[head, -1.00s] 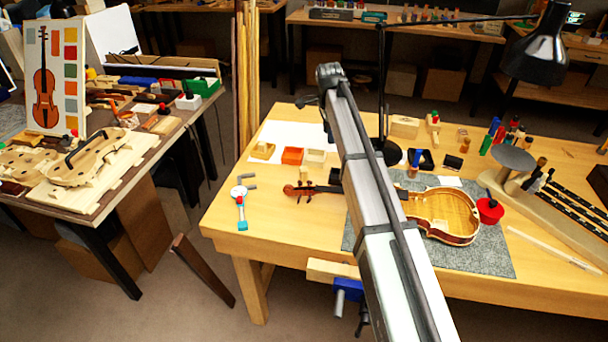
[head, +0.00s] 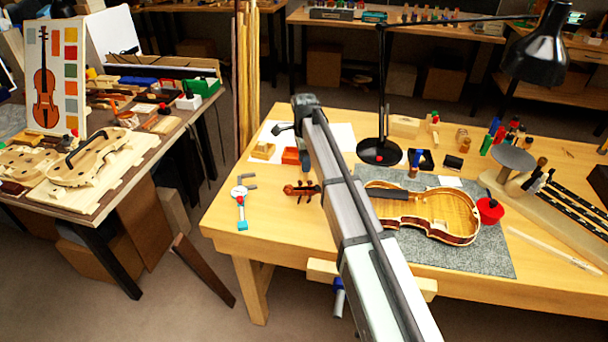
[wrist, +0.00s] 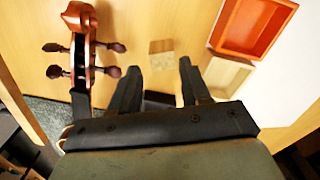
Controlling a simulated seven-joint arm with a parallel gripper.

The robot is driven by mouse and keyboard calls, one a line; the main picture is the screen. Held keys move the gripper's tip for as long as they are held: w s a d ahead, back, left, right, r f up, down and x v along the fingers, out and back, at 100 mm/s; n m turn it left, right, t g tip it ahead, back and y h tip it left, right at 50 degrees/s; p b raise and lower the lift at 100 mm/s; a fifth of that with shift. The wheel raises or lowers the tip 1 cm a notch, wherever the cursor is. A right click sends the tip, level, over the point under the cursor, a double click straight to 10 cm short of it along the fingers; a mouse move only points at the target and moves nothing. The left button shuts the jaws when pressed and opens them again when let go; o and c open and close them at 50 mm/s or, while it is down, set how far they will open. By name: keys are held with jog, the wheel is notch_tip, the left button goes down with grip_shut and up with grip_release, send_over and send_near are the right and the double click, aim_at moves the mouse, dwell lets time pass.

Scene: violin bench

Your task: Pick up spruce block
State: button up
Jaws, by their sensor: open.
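A small pale wooden block, which looks like the spruce block (wrist: 161,46), lies on the bench in the wrist view. It shows just beyond and between my fingertips, with a gap on both sides. My gripper (wrist: 158,66) is open and empty, its two dark fingers pointing toward the block. I cannot tell from this view how high the fingers are above the bench. In the head view my arm covers the area beside the trays, and neither my fingertips nor this block can be made out there.
The violin scroll (wrist: 78,18) with its pegs (wrist: 114,47) is close on the left of my fingers. An orange tray (wrist: 225,21) and a cream tray (wrist: 247,75) are on the right. The violin body (head: 465,205) rests on a grey mat (head: 490,262). A black lamp base (head: 379,151) stands behind.

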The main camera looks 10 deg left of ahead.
jog(key=shift+w+a+f, duration=0.1)
jog(key=shift+w+f, duration=0.05)
jog(key=shift+f, duration=2.55)
jog(key=c, duration=0.7)
